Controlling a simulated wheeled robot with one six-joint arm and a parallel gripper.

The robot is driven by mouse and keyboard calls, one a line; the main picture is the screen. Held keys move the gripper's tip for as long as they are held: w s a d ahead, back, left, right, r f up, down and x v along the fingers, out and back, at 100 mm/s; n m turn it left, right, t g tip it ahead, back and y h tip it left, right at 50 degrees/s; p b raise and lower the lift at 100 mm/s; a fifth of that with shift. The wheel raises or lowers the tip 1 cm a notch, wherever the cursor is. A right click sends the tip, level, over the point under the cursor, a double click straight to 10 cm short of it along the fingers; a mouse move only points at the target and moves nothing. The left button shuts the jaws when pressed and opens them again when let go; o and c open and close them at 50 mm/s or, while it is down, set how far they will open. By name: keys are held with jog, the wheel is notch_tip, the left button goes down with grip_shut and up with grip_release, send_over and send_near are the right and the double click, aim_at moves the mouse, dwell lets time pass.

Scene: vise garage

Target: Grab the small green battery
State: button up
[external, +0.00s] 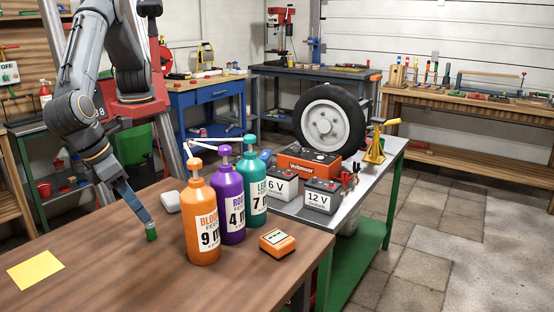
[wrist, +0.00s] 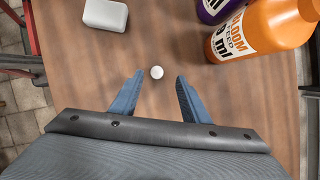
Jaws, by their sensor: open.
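The small green battery (external: 151,231) stands upright on the brown wooden table in the external view. I cannot tell whether a finger touches the battery.
An orange bottle (external: 202,222), a purple bottle (external: 228,205) and a teal bottle (external: 252,190) stand right of the battery. A white block (external: 171,202) lies behind it. A yellow note (external: 36,270) lies at left, and an orange device (external: 277,242) at right. The table front is clear.

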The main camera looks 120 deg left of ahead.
aim_at(149, 226)
jog(key=shift+s+p+x, duration=0.15)
jog(key=shift+p+x, duration=0.5)
jog(key=shift+x, duration=1)
jog(key=shift+s+p+x, duration=0.15)
jog(key=shift+p+x, duration=0.5)
jog(key=shift+x, duration=1)
jog(key=shift+c, duration=0.3)
grip_shut()
